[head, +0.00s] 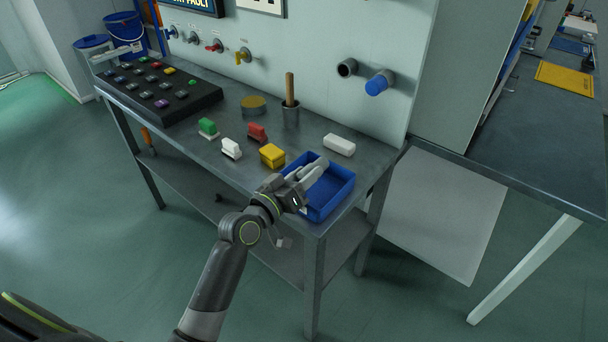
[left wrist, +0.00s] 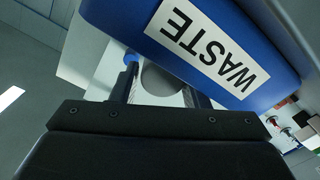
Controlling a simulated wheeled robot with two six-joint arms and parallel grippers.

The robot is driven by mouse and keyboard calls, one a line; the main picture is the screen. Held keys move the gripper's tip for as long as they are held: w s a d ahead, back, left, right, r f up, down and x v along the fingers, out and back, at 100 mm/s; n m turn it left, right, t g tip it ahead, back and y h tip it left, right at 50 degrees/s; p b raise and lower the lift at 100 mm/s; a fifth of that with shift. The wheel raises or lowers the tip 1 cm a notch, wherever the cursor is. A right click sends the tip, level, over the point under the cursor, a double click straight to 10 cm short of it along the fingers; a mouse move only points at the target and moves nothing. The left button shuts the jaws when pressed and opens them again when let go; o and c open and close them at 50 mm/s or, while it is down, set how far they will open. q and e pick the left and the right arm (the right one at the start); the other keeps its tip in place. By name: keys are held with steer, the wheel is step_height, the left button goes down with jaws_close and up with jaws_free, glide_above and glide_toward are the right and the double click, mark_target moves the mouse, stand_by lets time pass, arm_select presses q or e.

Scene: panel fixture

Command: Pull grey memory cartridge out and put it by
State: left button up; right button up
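A black slotted board (head: 160,92) lies at the left of the bench and carries rows of small cartridges with coloured tops. A greyish one (head: 152,79) sits near the middle, but its shade is too small to be sure of. My left gripper (head: 311,170) is far to the right of the board, over the blue tray (head: 345,190). In the left wrist view its two fingers stand apart, and a rounded grey shape shows between them; it looks like background rather than something held. The tray's WASTE label (left wrist: 207,45) is close to the fingers there. My right gripper is not in view.
A white block (head: 339,145) lies behind the tray. A holder with a wooden handle (head: 290,90) and a yellow-topped round tin (head: 253,104) stand near the panel.

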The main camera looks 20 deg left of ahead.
arm_select(q)
steer(key=o, duration=0.4)
steer(key=shift+s+a+f, duration=0.15)
steer(key=shift+s+a, duration=0.05)
steer(key=shift+s, duration=0.4)
steer(key=b+v, duration=0.2)
steer(key=v, duration=1.4)
steer(key=shift+r, duration=0.3)
steer(key=shift+s, duration=0.1)
